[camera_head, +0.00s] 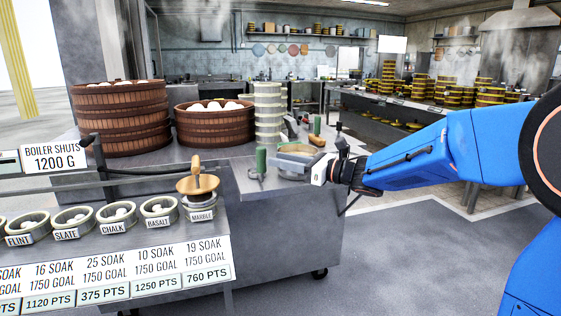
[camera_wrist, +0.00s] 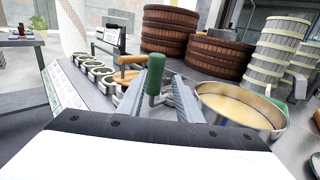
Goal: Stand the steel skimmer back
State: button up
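A tool with an upright green handle (camera_head: 261,160) stands on the steel counter. I cannot tell for sure whether it is the steel skimmer, as its lower part is small. In the wrist view the green handle (camera_wrist: 155,74) shows beyond and between the fingers of my gripper (camera_wrist: 158,90). The fingers are spread with nothing gripped. In the head view my gripper (camera_head: 304,172) is low over the counter, right of the green handle and apart from it. A round steel pan (camera_head: 297,149) with a pale tan inside is just behind it; in the wrist view it lies right of the fingers.
Wooden steamers (camera_head: 120,118) with white buns and a pale stacked tower (camera_head: 268,112) stand behind. A wooden-handled disc (camera_head: 198,184) sits over the bowl labelled marble, beside several labelled bowls (camera_head: 118,214). Another green handle (camera_head: 317,125) stands farther back. The floor at right is clear.

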jog(key=shift+s+d, duration=0.1)
jog(key=shift+d, duration=0.2)
jog(key=shift+o, duration=0.6)
jog(key=o, duration=0.4)
jog(key=shift+o, duration=0.2)
jog(key=v, duration=1.7)
jog(key=shift+s+d, duration=0.15)
jog(key=shift+r, duration=0.1)
